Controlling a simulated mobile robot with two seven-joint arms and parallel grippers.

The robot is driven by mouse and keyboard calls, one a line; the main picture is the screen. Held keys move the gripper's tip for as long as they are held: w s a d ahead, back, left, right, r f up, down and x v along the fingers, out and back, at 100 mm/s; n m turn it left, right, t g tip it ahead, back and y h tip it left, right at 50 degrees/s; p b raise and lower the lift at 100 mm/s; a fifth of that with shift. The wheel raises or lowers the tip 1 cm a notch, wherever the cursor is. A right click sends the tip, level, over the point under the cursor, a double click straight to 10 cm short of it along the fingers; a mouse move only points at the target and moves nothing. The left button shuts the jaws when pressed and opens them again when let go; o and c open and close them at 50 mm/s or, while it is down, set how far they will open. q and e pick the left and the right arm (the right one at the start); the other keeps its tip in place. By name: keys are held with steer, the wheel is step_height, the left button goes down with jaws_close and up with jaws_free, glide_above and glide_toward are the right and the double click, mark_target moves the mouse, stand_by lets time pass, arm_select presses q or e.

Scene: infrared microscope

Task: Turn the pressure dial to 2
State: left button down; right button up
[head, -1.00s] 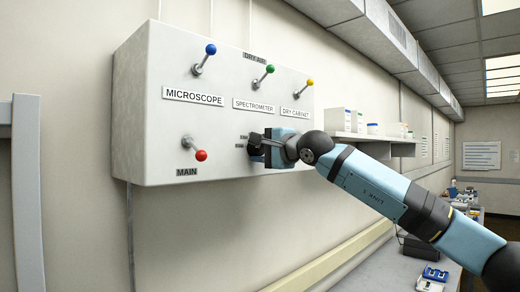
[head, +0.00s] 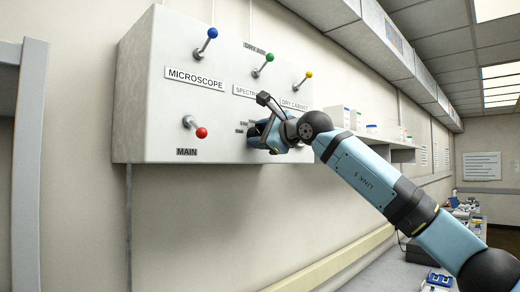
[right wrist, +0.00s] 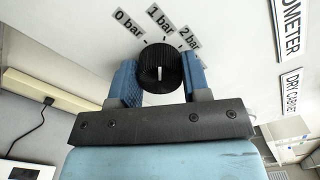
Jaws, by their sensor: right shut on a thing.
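The pressure dial (right wrist: 160,62), a black ribbed knob with a short white mark, shows in the right wrist view. The labels 0 bar (right wrist: 128,22), 1 bar (right wrist: 160,20) and 2 bar (right wrist: 189,39) fan out around its top. The white mark stands upright in that picture; I cannot tell exactly which label it lines up with. My right gripper (head: 259,133) is shut on the dial, one blue finger on each side. In the head view the gripper hides the dial on the white panel box (head: 150,120). My left gripper is not in view.
Levers with blue (head: 212,33), green (head: 270,58), yellow (head: 309,74) and red (head: 201,133) knobs stick out of the box around the gripper. A shelf (head: 403,145) with containers is on the wall to the right. A bench (head: 385,272) runs below.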

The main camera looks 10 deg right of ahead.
steer(key=m+b, duration=0.2)
steer(key=shift+f+m, duration=0.2)
steer(key=shift+m, duration=0.2)
steer(key=m+b, duration=0.2)
steer(key=shift+m, duration=0.4)
steer(key=shift+m+b, duration=0.4)
steer(key=shift+m, duration=0.3)
steer(key=shift+r+m+b, duration=0.15)
steer(key=shift+m+b, duration=0.35)
steer(key=shift+m, duration=0.6)
steer(key=shift+r+m, duration=0.1)
steer(key=shift+m, duration=0.3)
steer(key=o, duration=0.9)
